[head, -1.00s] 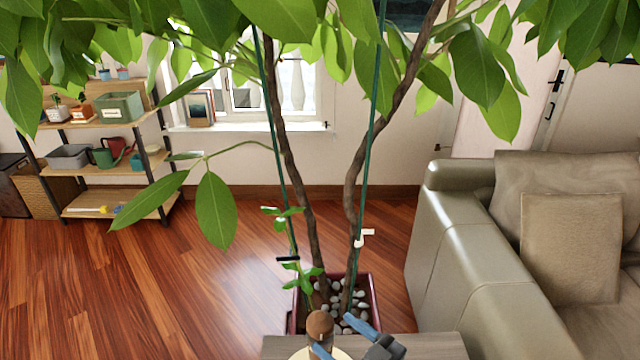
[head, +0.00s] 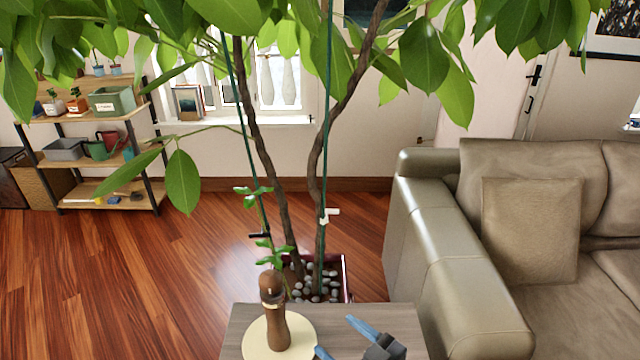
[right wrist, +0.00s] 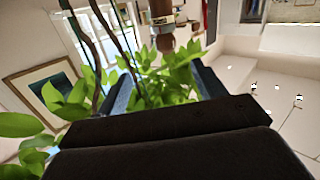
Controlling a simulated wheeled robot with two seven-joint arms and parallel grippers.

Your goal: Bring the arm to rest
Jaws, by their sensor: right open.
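My right gripper (head: 342,340) shows at the bottom of the head view, its blue fingertips spread apart with nothing between them. It is just right of a brown wooden mill (head: 274,318), apart from it. The mill stands upright on a round cream board (head: 255,338) on a grey wooden table (head: 360,312). In the right wrist view the open fingers of my right gripper (right wrist: 160,85) frame green leaves (right wrist: 165,75), and the mill (right wrist: 162,28) shows beyond them. My left gripper is not in view.
A tall potted tree (head: 312,180) stands behind the table, its leaves hanging across the top. A beige sofa (head: 440,250) stands to the right. A shelf (head: 90,190) with pots stands at the far left. Wooden floor (head: 110,280) is clear at left.

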